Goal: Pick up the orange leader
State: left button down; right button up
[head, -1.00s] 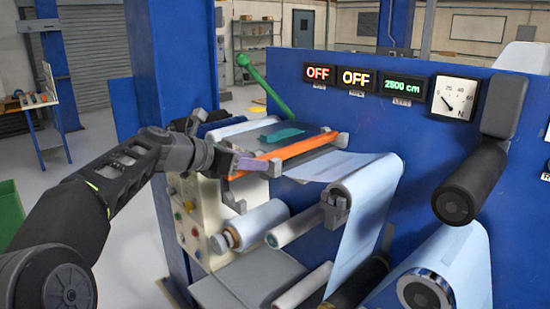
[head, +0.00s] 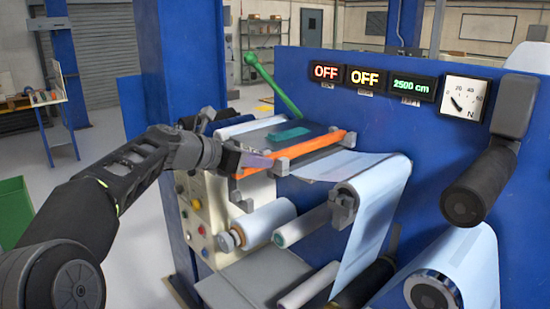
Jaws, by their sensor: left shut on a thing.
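The orange leader (head: 310,146) is a long bright strip lying slantwise at the front edge of the machine's upper deck, by two grey brackets. My left gripper (head: 262,161) reaches in from the left, and its purplish fingertips are at the leader's left part. It is shut on the leader there, though the fingers partly hide the contact. The leader still appears to rest at deck height. My right gripper is not in view.
A green lever (head: 272,86) rises behind the deck. Pale film (head: 372,215) hangs over a roller at the right of the leader. Black rollers (head: 480,183) jut from the blue panel. A control box with buttons (head: 200,222) stands below the gripper.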

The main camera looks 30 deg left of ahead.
pick_arm(q)
jog(key=shift+r, duration=0.15)
notch_tip(320, 180, up, 10)
jog(key=p, duration=0.2)
dwell(0.7)
jog(key=shift+r+p, duration=2.4)
jog(key=shift+p, duration=0.4)
